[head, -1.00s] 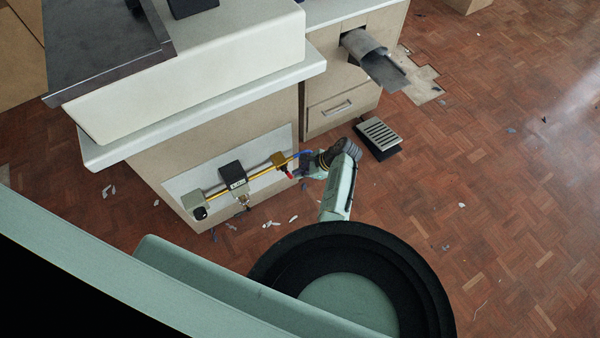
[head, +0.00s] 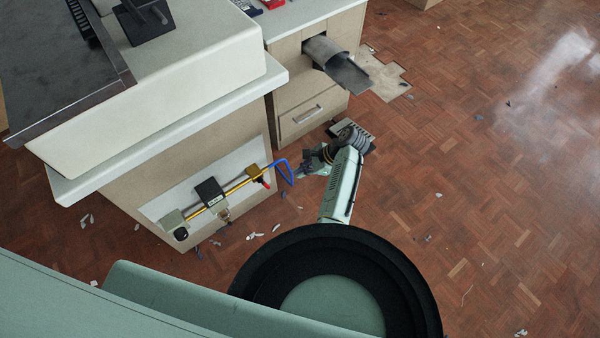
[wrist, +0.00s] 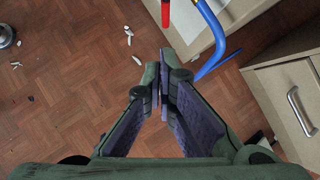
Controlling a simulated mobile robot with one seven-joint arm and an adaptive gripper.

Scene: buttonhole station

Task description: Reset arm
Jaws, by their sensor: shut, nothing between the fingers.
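My gripper (wrist: 161,84) shows in the wrist view with its purple-lined fingers meeting at the tips, shut and empty over the wood floor. In the head view my gripper (head: 304,171) is small and partly hidden by its own wrist, just right of the blue hose (head: 288,172). The blue hose (wrist: 216,34) is beyond the fingertips to the upper right in the wrist view, apart from them. A red handle (head: 265,183) sits by the brass valve on the cabinet's side; its red end (wrist: 166,14) shows at the top of the wrist view.
The workstation cabinet (head: 150,190) carries a yellow pipe (head: 236,187) with a black box (head: 210,191) on its side panel. A drawer unit (head: 309,112) with a metal chute (head: 335,62) stands behind my gripper. A pedal (head: 352,128) lies partly behind my arm. Floor at right is open.

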